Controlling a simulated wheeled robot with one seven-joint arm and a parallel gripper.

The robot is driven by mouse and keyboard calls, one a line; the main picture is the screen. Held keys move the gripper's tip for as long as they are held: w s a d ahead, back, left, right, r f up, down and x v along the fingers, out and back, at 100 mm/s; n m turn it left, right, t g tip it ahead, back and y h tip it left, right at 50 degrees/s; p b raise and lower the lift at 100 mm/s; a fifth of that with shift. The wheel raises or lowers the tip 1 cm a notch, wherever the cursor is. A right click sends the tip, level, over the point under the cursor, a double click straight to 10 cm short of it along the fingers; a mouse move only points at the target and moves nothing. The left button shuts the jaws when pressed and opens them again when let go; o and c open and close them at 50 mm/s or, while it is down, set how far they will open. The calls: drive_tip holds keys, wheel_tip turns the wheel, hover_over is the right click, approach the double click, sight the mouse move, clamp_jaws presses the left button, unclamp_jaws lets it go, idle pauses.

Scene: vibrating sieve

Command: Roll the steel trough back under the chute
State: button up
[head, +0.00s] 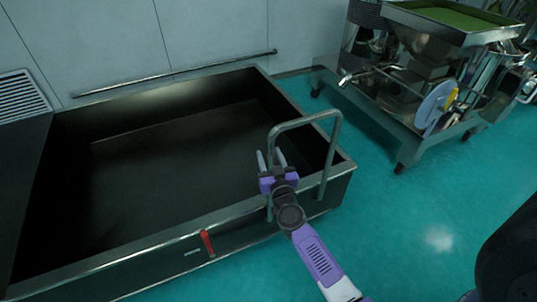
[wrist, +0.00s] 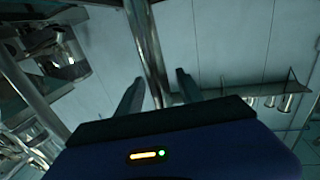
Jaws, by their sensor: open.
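The steel trough (head: 225,222) is a wide, dark, empty box with a metal rim in the head view. A U-shaped tube handle (head: 318,118) stands up at its right end. My gripper (head: 271,158) is open, with its fingers pointing up beside the handle's near left leg. In the wrist view, a metal bar (wrist: 144,40), apparently the handle, runs between the two open fingers (wrist: 158,88) in the picture. I cannot tell whether they touch it. No chute can be picked out for certain.
A wheeled machine (head: 415,117) with a green-topped pan (head: 455,16) stands at the upper right. A red lever (head: 207,243) is on the trough's front side. A wall rail (head: 175,73) runs behind the trough. Teal floor (head: 370,215) is clear between trough and machine.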

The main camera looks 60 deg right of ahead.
drive_tip(key=shift+w+d, duration=0.5)
drive_tip(key=shift+d, duration=0.05)
clamp_jaws()
idle(1.1)
